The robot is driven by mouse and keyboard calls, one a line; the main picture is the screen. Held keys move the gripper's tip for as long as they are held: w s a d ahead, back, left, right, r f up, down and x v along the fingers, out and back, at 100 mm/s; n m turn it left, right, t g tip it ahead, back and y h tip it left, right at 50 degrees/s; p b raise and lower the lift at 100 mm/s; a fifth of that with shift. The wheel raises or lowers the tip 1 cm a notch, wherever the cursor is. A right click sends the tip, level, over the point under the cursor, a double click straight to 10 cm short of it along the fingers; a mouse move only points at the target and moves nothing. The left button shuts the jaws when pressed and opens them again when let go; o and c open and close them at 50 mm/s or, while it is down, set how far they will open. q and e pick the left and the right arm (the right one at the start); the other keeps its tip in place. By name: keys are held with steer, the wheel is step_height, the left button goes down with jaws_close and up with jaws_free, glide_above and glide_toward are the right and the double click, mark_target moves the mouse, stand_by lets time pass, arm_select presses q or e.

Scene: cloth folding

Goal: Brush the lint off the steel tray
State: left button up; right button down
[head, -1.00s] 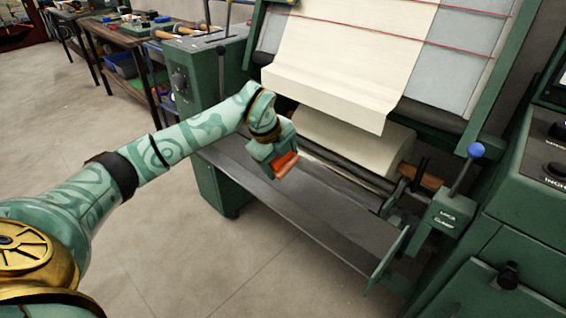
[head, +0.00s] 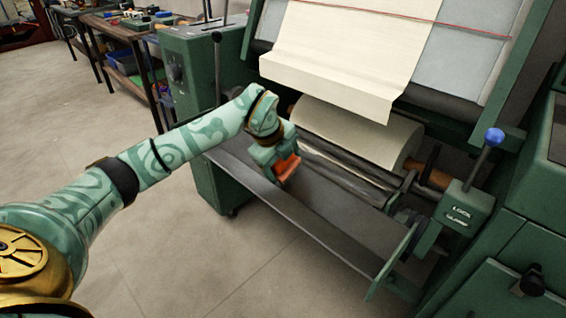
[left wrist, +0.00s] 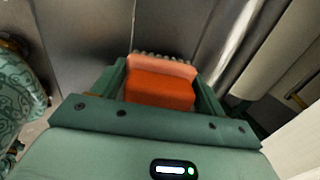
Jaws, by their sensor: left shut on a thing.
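The steel tray (head: 340,222) is a long grey trough across the front of the green machine, below the cloth roll. It also fills the upper left of the left wrist view (left wrist: 95,35). My left gripper (head: 282,162) is shut on an orange brush (head: 289,168) over the left part of the tray. In the left wrist view the brush (left wrist: 160,92) sits between both fingers, with a row of greyish bristle tips at its far edge. I cannot tell whether the bristles touch the tray. No lint stands out clearly. My right gripper is not in view.
A cream cloth roll (head: 365,135) and hanging cloth (head: 340,65) are above and behind the tray. A lever with a blue knob (head: 494,137) stands at the right. A wooden workbench (head: 120,32) is at the far left. The floor (head: 150,245) in front is clear.

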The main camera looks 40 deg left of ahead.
mark_target(298, 182)
arm_select(q)
steer(key=shift+b+x, duration=0.35)
steer(key=shift+x, duration=0.55)
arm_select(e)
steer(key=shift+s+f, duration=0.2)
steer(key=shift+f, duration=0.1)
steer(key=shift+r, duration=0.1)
arm_select(q)
steer(key=shift+s+d+r+p, duration=0.1)
steer(key=shift+d+r+p, duration=0.15)
steer(key=shift+d+p, duration=0.4)
steer(key=shift+s+d+r+p, duration=0.1)
steer(key=shift+d+p, duration=0.35)
steer(key=shift+d, duration=0.8)
steer(key=shift+d+f+p, duration=0.1)
steer(key=shift+f+p, duration=0.1)
steer(key=shift+p, duration=0.2)
steer(key=shift+a+f, duration=0.15)
steer(key=shift+a, duration=1.9)
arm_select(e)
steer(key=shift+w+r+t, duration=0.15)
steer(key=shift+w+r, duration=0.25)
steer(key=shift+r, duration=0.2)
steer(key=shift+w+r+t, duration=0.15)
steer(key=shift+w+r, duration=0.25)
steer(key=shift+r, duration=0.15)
